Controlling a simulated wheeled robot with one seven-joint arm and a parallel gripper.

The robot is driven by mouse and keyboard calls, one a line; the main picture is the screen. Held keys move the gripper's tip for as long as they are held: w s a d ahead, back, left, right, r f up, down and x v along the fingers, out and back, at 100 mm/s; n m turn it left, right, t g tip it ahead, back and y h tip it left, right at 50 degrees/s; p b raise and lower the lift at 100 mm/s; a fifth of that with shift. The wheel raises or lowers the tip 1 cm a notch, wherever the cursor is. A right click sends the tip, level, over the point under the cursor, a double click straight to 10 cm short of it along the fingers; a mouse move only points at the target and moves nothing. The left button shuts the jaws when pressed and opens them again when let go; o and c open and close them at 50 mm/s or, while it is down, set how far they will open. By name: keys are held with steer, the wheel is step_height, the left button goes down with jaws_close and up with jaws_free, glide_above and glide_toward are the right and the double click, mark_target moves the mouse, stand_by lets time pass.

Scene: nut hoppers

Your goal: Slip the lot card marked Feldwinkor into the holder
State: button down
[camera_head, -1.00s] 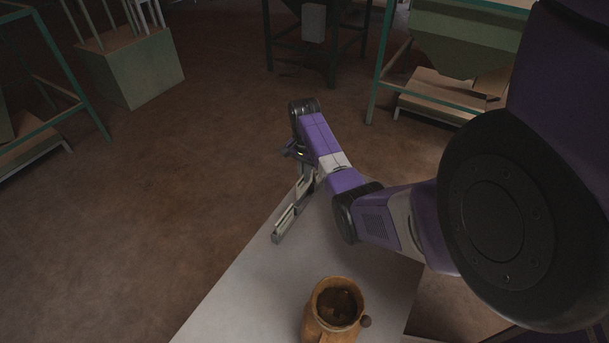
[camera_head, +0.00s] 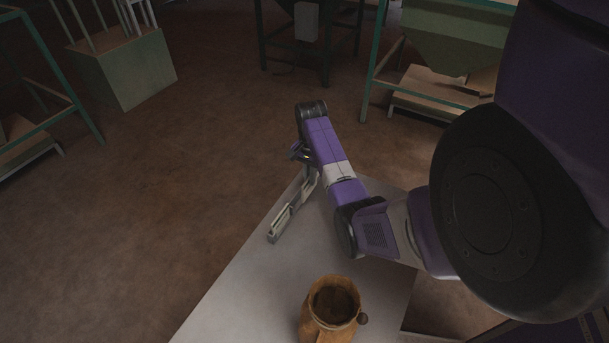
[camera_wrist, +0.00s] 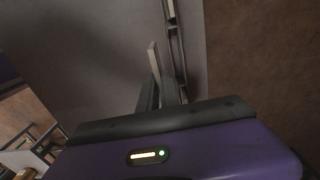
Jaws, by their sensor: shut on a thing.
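My gripper (camera_wrist: 160,95) is shut on a thin, pale card (camera_wrist: 154,58) seen edge-on in the wrist view. No lettering on the card can be read. A long, narrow, pale grey holder (camera_head: 286,217) with a slot stands near the left edge of the table in the head view. In the wrist view the holder (camera_wrist: 176,45) runs just to the right of the card. The card looks apart from it there, though depth is hard to judge. In the head view the jaws are small and partly hidden at the holder's far end.
The rest of the tabletop is mostly clear. Green hopper frames (camera_head: 375,60) and a green box with posts (camera_head: 128,70) stand on the brown floor beyond.

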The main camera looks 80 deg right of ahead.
steer(key=s+a, duration=0.1)
steer(key=s, duration=0.4)
steer(key=shift+s+a, duration=0.4)
stand_by(0.3)
